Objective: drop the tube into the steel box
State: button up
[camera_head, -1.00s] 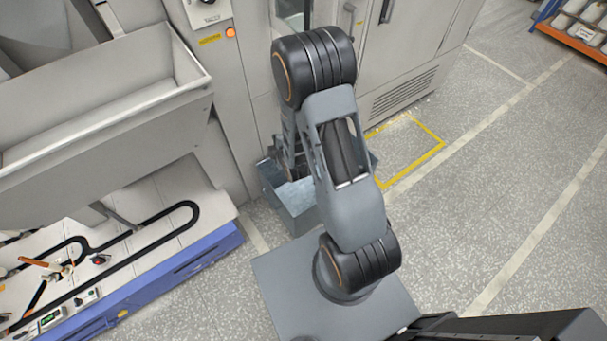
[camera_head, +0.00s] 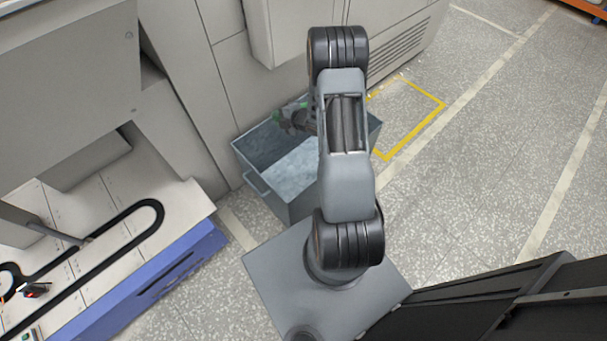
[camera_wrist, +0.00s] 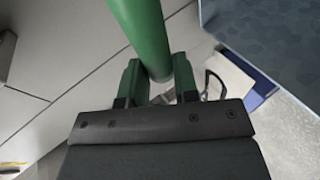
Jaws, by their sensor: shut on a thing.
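A green tube (camera_wrist: 140,27) rises between the green fingers of my gripper (camera_wrist: 156,82) in the wrist view, and the fingers are shut on it. In the head view my gripper (camera_head: 290,119) is over the back part of the steel box (camera_head: 292,208), partly hidden by my arm. The tube is hard to tell from the fingers there. The box is open-topped, stands on the floor, and shows a pale mottled inside. My arm covers its right part. A mottled blue-grey surface, likely the box (camera_wrist: 270,35), fills the upper right of the wrist view.
Grey machine panels (camera_head: 190,85) stand close behind and left of the box. A blue-fronted machine bed (camera_head: 165,280) with a black track lies at the lower left. Open floor with a yellow-marked rectangle (camera_head: 441,107) lies to the right.

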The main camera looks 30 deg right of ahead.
jog(key=d+f+b, duration=0.2)
jog(key=f+b, duration=0.2)
jog(key=f, duration=0.3)
jog(key=s+d+f+n+y+b, duration=0.1)
jog(key=d+f+b, duration=0.2)
jog(key=f+b, duration=0.2)
jog(key=shift+s+f, duration=0.15)
jog(key=shift+f, duration=1.45)
jog(key=o, duration=1)
jog(key=shift+s+r, duration=0.1)
jog(key=p+v, duration=0.4)
jog(key=v, duration=0.9)
jog(key=shift+s+d+r, duration=0.15)
jog(key=shift+d+r, duration=0.1)
